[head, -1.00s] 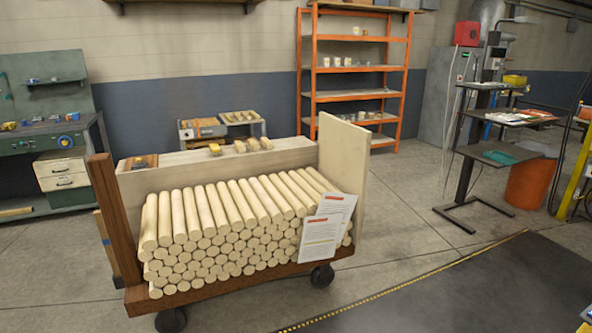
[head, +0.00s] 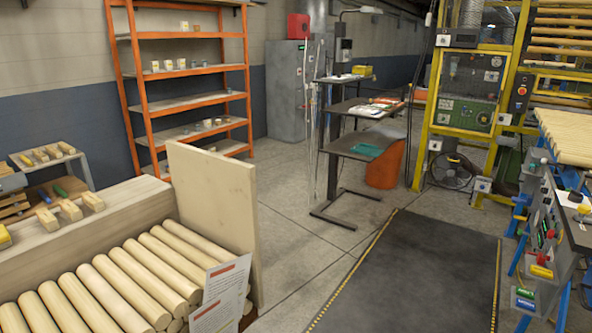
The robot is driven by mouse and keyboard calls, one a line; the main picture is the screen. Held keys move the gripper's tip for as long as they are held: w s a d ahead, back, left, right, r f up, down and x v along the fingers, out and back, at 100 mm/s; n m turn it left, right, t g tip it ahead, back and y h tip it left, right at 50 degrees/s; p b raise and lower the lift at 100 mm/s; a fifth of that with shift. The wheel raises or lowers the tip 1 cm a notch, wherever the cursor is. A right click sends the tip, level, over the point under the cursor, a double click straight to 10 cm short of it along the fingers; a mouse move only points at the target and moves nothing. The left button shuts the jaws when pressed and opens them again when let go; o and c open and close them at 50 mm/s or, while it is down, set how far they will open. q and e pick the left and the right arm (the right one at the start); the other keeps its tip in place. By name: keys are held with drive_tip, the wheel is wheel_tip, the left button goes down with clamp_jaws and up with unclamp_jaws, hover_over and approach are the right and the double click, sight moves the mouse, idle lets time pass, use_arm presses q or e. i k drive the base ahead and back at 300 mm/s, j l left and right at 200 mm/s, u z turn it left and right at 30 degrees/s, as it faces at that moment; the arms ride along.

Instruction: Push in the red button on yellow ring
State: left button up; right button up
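A dark control box (head: 520,93) hangs on the yellow machine frame at the upper right of the head view. A small red button (head: 522,91) shows on its face; it is too small to tell whether a yellow ring surrounds it or whether it is pushed in. Neither of my grippers is in view.
A cart of wooden rods (head: 120,285) with an upright board (head: 215,200) fills the lower left. A dark floor mat (head: 410,270) lies clear ahead. A workbench with blue legs (head: 560,230) stands at right, a stepped stand (head: 350,150) in the middle, orange shelves (head: 185,70) behind.

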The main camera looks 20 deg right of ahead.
sight(550, 234)
drive_tip(key=i+l+z, duration=0.15)
drive_tip(key=z, duration=0.3)
drive_tip(key=i+z, duration=0.25)
drive_tip(key=z, duration=0.25)
drive_tip(key=i+z, duration=0.25)
drive_tip(key=z, duration=0.2)
drive_tip(key=i+j+z, duration=0.1)
drive_tip(key=z, duration=0.35)
drive_tip(key=i+z, duration=0.45)
drive_tip(key=i, duration=0.45)
drive_tip(key=i+j, duration=0.15)
drive_tip(key=j, duration=0.2)
drive_tip(key=i+j, duration=0.15)
drive_tip(key=j, duration=0.25)
drive_tip(key=i+j+z, duration=0.1)
drive_tip(key=j, duration=0.25)
drive_tip(key=i+j, duration=0.2)
drive_tip(key=j, duration=0.2)
drive_tip(key=i+j, duration=0.15)
drive_tip(key=j, duration=0.2)
drive_tip(key=i+j+z, duration=0.1)
drive_tip(key=j, duration=0.3)
drive_tip(key=i+j, duration=0.2)
drive_tip(key=j, duration=0.15)
